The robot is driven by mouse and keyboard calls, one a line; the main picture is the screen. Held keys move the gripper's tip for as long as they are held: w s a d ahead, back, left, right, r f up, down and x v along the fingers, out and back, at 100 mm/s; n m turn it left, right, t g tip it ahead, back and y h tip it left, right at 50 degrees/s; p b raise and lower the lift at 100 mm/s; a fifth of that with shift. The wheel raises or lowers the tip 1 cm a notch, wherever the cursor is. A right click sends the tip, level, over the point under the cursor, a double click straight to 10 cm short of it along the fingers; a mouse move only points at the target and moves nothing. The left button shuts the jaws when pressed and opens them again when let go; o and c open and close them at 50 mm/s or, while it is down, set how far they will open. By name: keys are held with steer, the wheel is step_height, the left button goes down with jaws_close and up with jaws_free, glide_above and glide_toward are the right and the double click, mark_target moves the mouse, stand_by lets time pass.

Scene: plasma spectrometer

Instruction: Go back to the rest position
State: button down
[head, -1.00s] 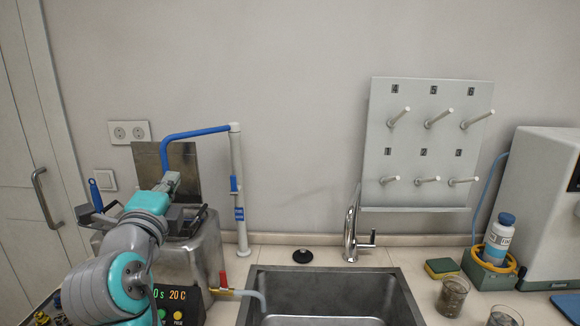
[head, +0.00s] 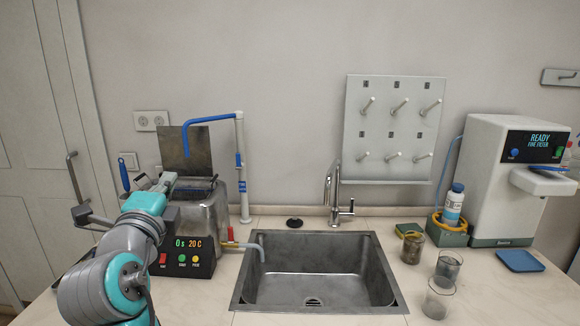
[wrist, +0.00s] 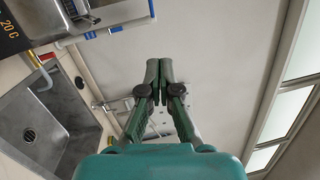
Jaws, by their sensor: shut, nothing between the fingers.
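My gripper (wrist: 159,64) shows in the wrist view with its two dark green fingers together and nothing between them. It is up in the air, with bare wall behind it and clear of the sink. In the head view my teal and grey arm rises at the lower left, in front of the steel water bath (head: 210,212). The fingers cannot be made out there.
The sink (head: 316,238) is right of the bath, with a peg board (head: 396,110) on the wall above. Several glass beakers (head: 447,266) stand right of the sink. A white filter machine (head: 490,170) and a blue tray (head: 520,261) are at the right.

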steer(key=d+f+n, duration=0.4)
steer(key=d+f, duration=0.1)
steer(key=f, duration=0.9)
steer(key=s+d+f+n+g+y, duration=0.1)
steer(key=s+d+f+n, duration=0.35)
steer(key=d+f, duration=0.65)
steer(key=s+d+f+n+g+y, duration=0.15)
steer(key=s+d+f+n, duration=0.4)
steer(key=f, duration=0.85)
steer(key=s+d+f+n+g+h, duration=0.1)
steer(key=s+d+f, duration=0.3)
steer(key=s+d, duration=0.45)
steer(key=s+d+f+n+g+h, duration=0.15)
steer(key=s+d+f, duration=0.3)
steer(key=s, duration=0.75)
steer(key=s+d+r+n+h, duration=0.1)
steer(key=s+d+r, duration=0.1)
steer(key=s, duration=0.7)
steer(key=s+d+r+n, duration=0.1)
steer(key=s+d+r, duration=0.2)
steer(key=s, duration=0.6)
steer(key=shift+s+d+r+h, duration=0.3)
steer(key=shift+d+h, duration=0.1)
steer(key=shift+d, duration=0.3)
